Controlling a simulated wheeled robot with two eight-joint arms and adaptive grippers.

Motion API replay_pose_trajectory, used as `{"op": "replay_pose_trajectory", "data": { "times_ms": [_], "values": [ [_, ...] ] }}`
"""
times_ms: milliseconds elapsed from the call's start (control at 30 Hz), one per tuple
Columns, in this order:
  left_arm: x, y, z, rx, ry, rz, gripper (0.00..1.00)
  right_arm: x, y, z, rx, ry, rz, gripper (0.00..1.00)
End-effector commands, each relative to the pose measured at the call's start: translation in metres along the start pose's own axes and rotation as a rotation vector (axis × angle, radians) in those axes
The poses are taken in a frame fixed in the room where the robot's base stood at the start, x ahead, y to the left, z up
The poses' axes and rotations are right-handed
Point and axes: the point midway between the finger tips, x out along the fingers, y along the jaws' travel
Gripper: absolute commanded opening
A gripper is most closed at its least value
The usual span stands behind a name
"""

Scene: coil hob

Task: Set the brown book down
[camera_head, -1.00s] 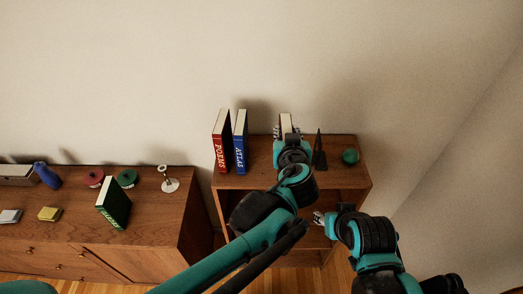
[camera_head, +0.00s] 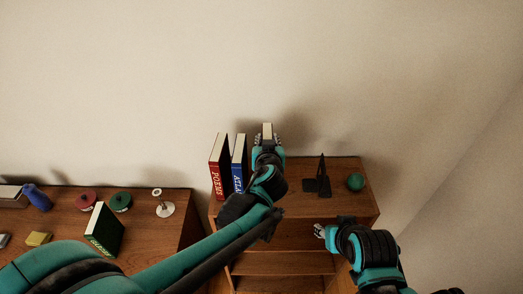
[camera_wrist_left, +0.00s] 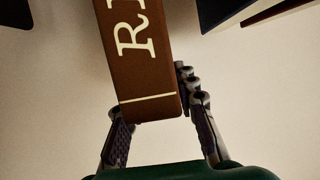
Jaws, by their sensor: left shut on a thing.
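The brown book (camera_wrist_left: 143,62) is upright, its spine with pale letters filling the upper middle of the left wrist view. In the head view only its pale top edge (camera_head: 267,130) shows. My left gripper (camera_head: 267,142) is shut on it, with a finger on each side of the spine. The book is just right of the blue book (camera_head: 239,163), with a narrow gap. My arm hides its lower part, so I cannot tell whether it touches the shelf top (camera_head: 341,193). My right gripper (camera_head: 320,231) is low in front of the shelf unit; its fingers are too small to judge.
A red book (camera_head: 218,167) leans beside the blue one. A black bookend (camera_head: 321,181) and a green ball (camera_head: 355,181) stand to the right on the shelf top. On the left cabinet (camera_head: 155,234) are a green book (camera_head: 104,230) and a white stand (camera_head: 165,208).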

Motion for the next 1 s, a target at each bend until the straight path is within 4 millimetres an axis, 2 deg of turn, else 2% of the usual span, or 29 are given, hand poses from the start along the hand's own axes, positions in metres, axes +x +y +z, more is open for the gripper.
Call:
{"op": "replay_pose_trajectory", "data": {
  "times_ms": [100,267,500,600,967,1000],
  "values": [
    [0.019,-0.012,0.006,-0.002,0.001,-0.001,0.00,0.001,0.000,0.001,0.000,0.000,0.000,0.40],
    [0.029,-0.018,0.009,0.000,0.001,0.001,0.00,0.002,0.000,0.001,0.000,0.000,0.000,0.40],
    [0.040,-0.018,0.038,0.000,0.001,0.002,0.00,0.006,0.000,0.004,0.000,0.000,0.000,0.40],
    [0.042,-0.018,0.046,0.000,0.001,0.002,0.00,0.006,0.000,0.004,0.000,0.000,0.000,0.40],
    [0.043,-0.018,0.049,0.000,0.001,0.002,0.00,0.009,0.000,0.006,0.000,0.000,0.000,0.40],
    [0.043,-0.018,0.050,0.000,0.000,0.001,0.34,0.009,0.000,0.006,0.000,0.000,0.000,0.40]
  ]
}}
